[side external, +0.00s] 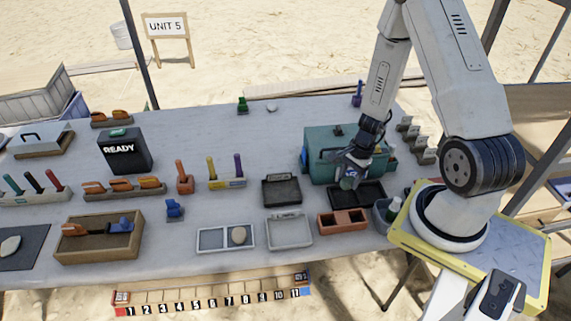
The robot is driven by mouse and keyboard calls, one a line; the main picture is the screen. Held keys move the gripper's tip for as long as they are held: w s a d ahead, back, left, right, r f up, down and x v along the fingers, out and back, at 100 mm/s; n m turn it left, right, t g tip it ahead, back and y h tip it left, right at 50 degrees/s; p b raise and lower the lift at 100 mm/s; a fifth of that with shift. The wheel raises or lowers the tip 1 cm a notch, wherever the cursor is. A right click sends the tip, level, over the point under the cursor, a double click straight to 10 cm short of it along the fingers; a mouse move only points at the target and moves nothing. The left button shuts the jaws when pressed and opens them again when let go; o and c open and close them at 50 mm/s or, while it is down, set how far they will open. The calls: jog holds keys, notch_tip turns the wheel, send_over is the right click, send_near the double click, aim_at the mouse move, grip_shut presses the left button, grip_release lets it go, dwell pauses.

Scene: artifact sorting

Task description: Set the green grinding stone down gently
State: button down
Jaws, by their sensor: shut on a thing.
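My gripper (350,177) points down at the right of the table, in front of the teal box. It is shut on a small dark green object, which looks like the green grinding stone (347,184). The stone shows just below the fingertips, over the left part of a black tray (372,202). I cannot tell whether the stone touches the tray. The fingers hide part of the stone.
The teal box (318,143) stands close behind my gripper. A white two-part tray (212,238) holds a tan stone (239,235). The table's back middle is mostly clear.

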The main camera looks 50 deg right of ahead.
aim_at(343, 199)
jog(key=shift+f, duration=1.1)
jog(key=shift+f, duration=1.8)
jog(key=shift+f, duration=0.15)
jog(key=shift+c, duration=1.8)
grip_release()
jog(key=v, duration=1.2)
